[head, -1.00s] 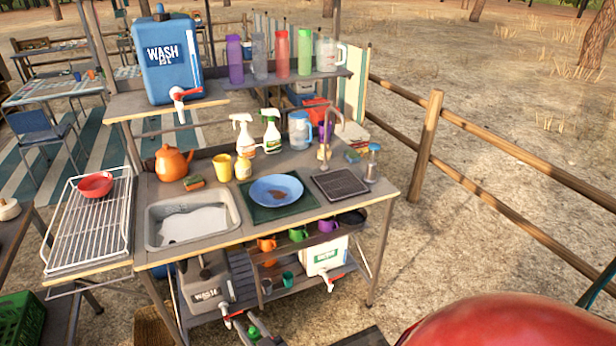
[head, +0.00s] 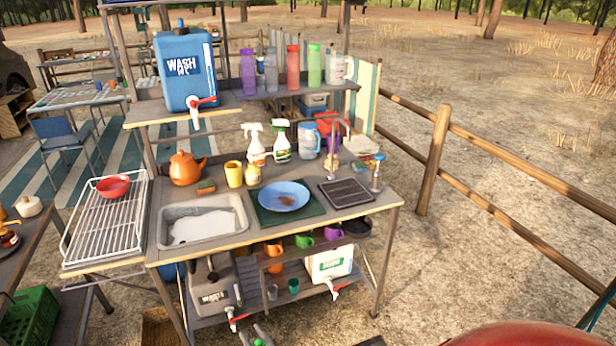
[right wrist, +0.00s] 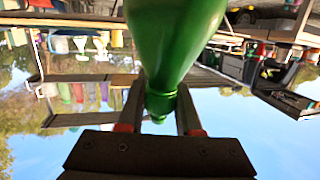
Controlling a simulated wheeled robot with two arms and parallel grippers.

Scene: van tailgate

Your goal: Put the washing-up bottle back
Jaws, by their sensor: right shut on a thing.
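The green washing-up bottle (right wrist: 175,45) fills the upper middle of the right wrist view, with its narrow cap end between the fingers. My right gripper (right wrist: 160,112) is shut on it. In the head view my right gripper (head: 257,335) shows only at the bottom edge, in front of the camp kitchen unit, with a bit of green between its fingers. Most of the bottle is cut off there. The worktop (head: 235,245) holds a grey sink (head: 200,222), a blue plate (head: 284,196) on a green mat and two white spray bottles (head: 255,143). My left gripper is not in view.
A wire rack (head: 105,225) with a red bowl (head: 113,186) is left of the sink. A blue wash container (head: 186,65) and several bottles stand on the upper shelf. A large red rounded thing (head: 525,336) is at lower right. A fence (head: 437,155) runs behind.

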